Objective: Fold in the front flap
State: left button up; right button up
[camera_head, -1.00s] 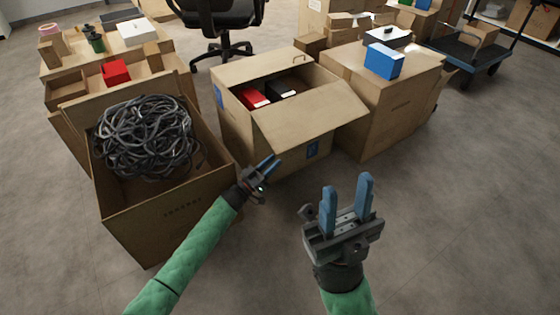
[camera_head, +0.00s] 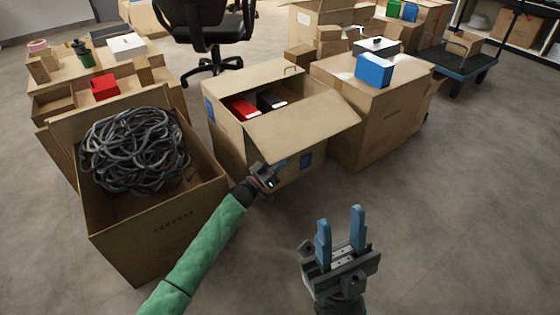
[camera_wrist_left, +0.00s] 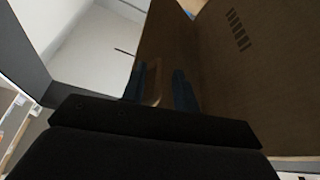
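The open carton (camera_head: 225,140) stands in the middle of the head view, with a red item (camera_head: 244,107) and a black item (camera_head: 270,101) inside. Its front flap (camera_head: 305,118) hangs outward over the front side. My left gripper (camera_head: 279,165) is at the flap's lower left edge, its fingertips partly hidden by the flap. In the left wrist view its two blue fingers (camera_wrist_left: 158,88) stand apart with brown cardboard behind them; I cannot tell whether they touch it. My right gripper (camera_head: 340,235) is open and empty, in front of the carton.
A large carton with coiled dark cable (camera_head: 135,150) stands close to the left of my left arm. A closed carton (camera_head: 385,110) with a blue box (camera_head: 374,70) on it adjoins on the right. The floor (camera_head: 460,220) at the front right is clear.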

pick_arm(q)
grip_shut()
